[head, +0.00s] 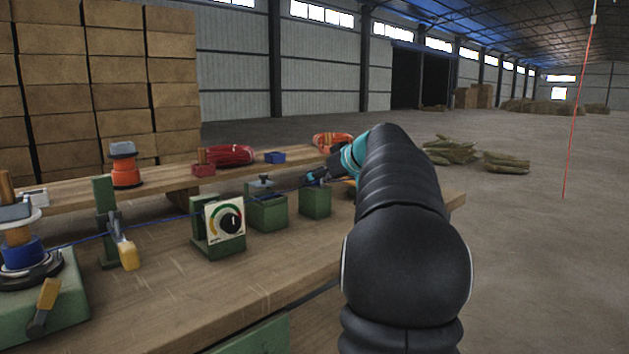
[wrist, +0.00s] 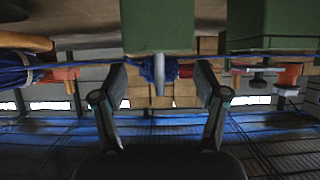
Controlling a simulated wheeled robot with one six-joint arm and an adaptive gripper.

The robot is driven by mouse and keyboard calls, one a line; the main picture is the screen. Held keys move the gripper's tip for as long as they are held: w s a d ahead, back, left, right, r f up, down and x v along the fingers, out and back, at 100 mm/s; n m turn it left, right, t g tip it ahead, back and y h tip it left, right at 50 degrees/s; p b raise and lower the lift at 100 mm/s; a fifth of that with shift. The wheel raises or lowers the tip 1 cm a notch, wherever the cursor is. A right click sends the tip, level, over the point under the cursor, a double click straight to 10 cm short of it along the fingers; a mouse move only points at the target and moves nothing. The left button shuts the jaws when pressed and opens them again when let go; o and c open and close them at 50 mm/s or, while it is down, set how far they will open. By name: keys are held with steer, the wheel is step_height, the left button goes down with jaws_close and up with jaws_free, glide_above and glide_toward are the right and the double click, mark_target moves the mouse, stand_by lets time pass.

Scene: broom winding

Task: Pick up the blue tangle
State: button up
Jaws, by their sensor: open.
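The wrist view looks upside down. A dark blue bunch, which looks like the blue tangle (wrist: 148,70), shows there between my fingertips, partly behind a grey upright pin (wrist: 159,75). My gripper (wrist: 161,69) is open, with one finger on each side of the bunch and a gap on both sides. I cannot tell its exact depth between the fingers. In the head view my gripper (head: 317,176) is low over the bench by the green blocks, and the tangle cannot be made out there. A blue line (head: 85,240) runs along the bench from the spool towards my gripper.
Green blocks (head: 267,211) and a dial gauge (head: 225,222) stand close to my gripper on the bench (head: 180,290). A blue spool (head: 22,252) is at left.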

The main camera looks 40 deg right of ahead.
steer(key=shift+w+f, duration=0.1)
steer(key=shift+w, duration=0.15)
steer(key=c, duration=0.9)
steer(key=shift+o, duration=0.2)
